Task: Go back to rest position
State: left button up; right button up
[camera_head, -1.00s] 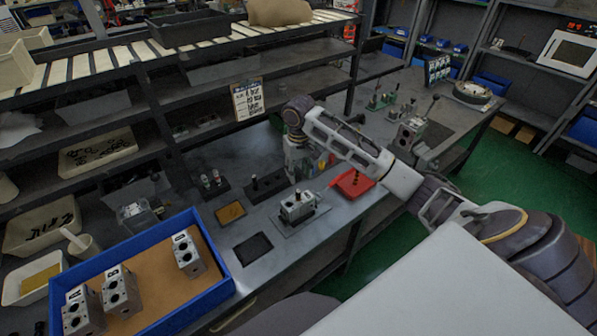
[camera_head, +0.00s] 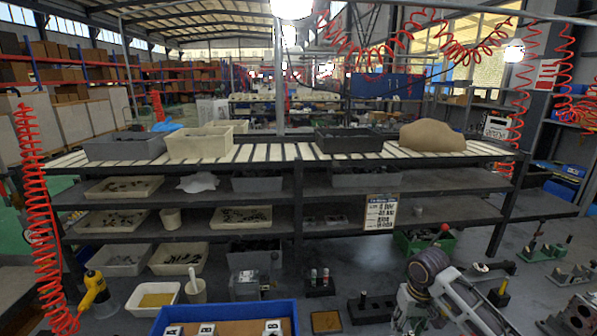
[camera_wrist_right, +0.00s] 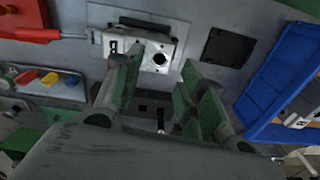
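My right arm (camera_head: 455,302) reaches in at the lower right of the head view, with its hand low and partly cut off. In the right wrist view my right gripper (camera_wrist_right: 163,88) has its green fingers apart with nothing between them. A grey valve block (camera_wrist_right: 172,50) sits on the bench beyond the fingertips; whether they touch cannot be told. The blue tray (camera_head: 225,309) is at the bottom edge of the head view, with lettered valve blocks (camera_head: 272,327) in it. The tray also shows at the right of the wrist view (camera_wrist_right: 277,85). My left gripper is not in view.
A shelf rack (camera_head: 250,232) with bins stands across the head view. A red tray (camera_wrist_right: 28,18) and a small tray of coloured parts (camera_wrist_right: 50,80) lie left in the wrist view. A black pad (camera_wrist_right: 229,46) is right of the block. Red coiled hoses (camera_head: 38,215) hang nearby.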

jog(key=s+a+f+n+t+y, duration=0.1)
jog(key=s+a+f+n, duration=0.1)
jog(key=s+a+f, duration=0.55)
jog(key=shift+s+r+t+h, duration=0.5)
jog(key=shift+s+r+t, duration=0.55)
jog(key=shift+s, duration=5.7)
notch_tip(320, 180, down, 34)
jog(key=s+g+b, duration=0.1)
jog(key=s+b, duration=0.1)
jog(key=s+d+f, duration=0.1)
jog(key=s+f, duration=1)
jog(key=s+d+f+g+b, duration=0.1)
jog(key=s+d+f, duration=0.1)
jog(key=s+f, duration=0.9)
jog(key=shift+s+d+f+n, duration=0.2)
jog(key=shift+s+d+n, duration=0.1)
jog(key=shift+s, duration=0.1)
jog(key=shift+g, duration=0.25)
